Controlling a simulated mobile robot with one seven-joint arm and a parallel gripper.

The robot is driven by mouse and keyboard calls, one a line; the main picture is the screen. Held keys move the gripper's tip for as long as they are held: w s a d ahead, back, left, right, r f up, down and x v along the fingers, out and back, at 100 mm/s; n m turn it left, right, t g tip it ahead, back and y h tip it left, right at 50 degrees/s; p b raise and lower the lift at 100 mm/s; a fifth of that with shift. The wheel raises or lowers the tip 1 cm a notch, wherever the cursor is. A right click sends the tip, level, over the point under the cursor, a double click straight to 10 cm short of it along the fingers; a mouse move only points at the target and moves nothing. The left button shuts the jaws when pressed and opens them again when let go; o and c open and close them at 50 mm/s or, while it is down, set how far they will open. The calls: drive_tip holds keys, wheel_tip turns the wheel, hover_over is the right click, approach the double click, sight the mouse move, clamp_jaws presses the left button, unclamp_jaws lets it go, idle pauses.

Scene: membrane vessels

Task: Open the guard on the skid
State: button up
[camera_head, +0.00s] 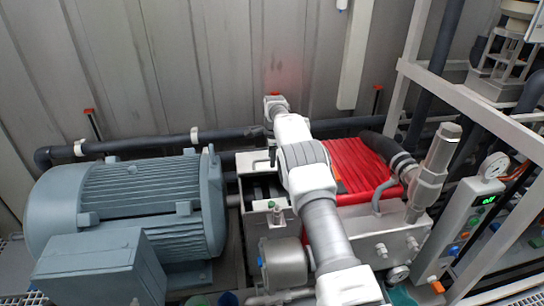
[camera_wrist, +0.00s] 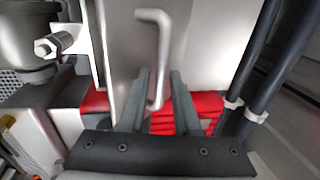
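In the wrist view a smooth grey metal panel, which looks like the guard (camera_wrist: 127,35), fills the upper middle. A bent grey bar handle (camera_wrist: 162,50) stands on it. My gripper (camera_wrist: 160,78) has its two dark fingers apart, one on each side of the handle's lower part. Gaps show between fingers and bar, so it is open and holds nothing. Red ribbed casing (camera_wrist: 205,104) lies behind the fingers. In the head view my arm crosses the middle and hides part of the skid; I cannot make out the gripper clearly there.
In the head view a large grey motor (camera_head: 130,205) stands left and the red ribbed casing (camera_head: 358,165) right of my arm. A dark pipe (camera_head: 225,133) runs along the back wall. A control box with a green display (camera_head: 480,205) and a white frame stand at right.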

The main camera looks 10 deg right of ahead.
drive_tip(key=shift+o, duration=0.8)
drive_tip(key=shift+w+r, duration=0.1)
drive_tip(key=shift+r, duration=0.05)
drive_tip(key=s+r, duration=0.1)
drive_tip(key=r, duration=0.7)
drive_tip(key=s+r, duration=0.2)
drive_tip(key=r, duration=0.7)
drive_tip(key=shift+s+r, duration=0.15)
drive_tip(key=shift+s, duration=0.1)
